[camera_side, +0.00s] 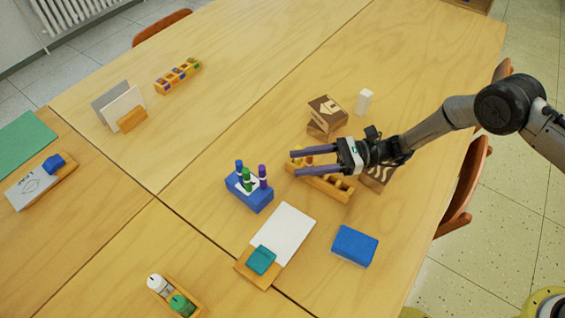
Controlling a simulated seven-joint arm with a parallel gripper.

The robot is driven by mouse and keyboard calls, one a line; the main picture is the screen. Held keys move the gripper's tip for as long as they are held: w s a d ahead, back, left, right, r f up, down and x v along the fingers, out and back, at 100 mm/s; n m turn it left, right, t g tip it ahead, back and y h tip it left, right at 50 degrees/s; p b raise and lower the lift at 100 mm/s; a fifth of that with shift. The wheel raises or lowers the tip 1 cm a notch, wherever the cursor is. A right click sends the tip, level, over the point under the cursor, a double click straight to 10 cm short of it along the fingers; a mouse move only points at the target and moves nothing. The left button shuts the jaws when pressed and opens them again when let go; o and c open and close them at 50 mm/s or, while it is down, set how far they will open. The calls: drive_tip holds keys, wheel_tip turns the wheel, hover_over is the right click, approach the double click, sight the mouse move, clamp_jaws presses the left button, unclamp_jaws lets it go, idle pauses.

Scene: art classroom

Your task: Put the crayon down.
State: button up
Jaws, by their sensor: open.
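My gripper (295,163) is open, its two long purple-grey fingers pointing left over the far end of a wooden block with a row of holes (343,190). A small patch of purple and orange shows between the fingers at that end. It may be a crayon standing in the block, but it is too small to tell. The gaps at the block's near end look empty. I cannot make out whether the fingers touch anything.
A blue holder (246,198) with upright markers stands left of the block. White paper (283,232) with a teal sponge (261,260), a blue box (354,246), wooden stamps (327,112) and a white block (364,102) are nearby.

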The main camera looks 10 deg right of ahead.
drive_tip(key=d, duration=0.5)
drive_tip(key=shift+r, duration=0.1)
drive_tip(key=s+d+r+n+g+h, duration=0.1)
drive_tip(key=s+d+r+n+h, duration=0.4)
drive_tip(key=r, duration=0.4)
drive_tip(key=s+d+r+n+g+h, duration=0.2)
drive_tip(key=s+d+r+n, duration=0.3)
drive_tip(key=r, duration=0.3)
drive_tip(key=s+d+r+n+t+h, duration=0.2)
drive_tip(key=s+d+n+t+h, duration=0.2)
drive_tip(key=s+d, duration=0.5)
drive_tip(key=s+d+r+n+t+h, duration=0.3)
drive_tip(key=s+d+h, duration=0.4)
drive_tip(key=d, duration=0.6)
drive_tip(key=shift+s+d+r+n+t, duration=0.25)
drive_tip(key=shift+s+n+t, duration=0.25)
drive_tip(key=shift+s+t, duration=0.5)
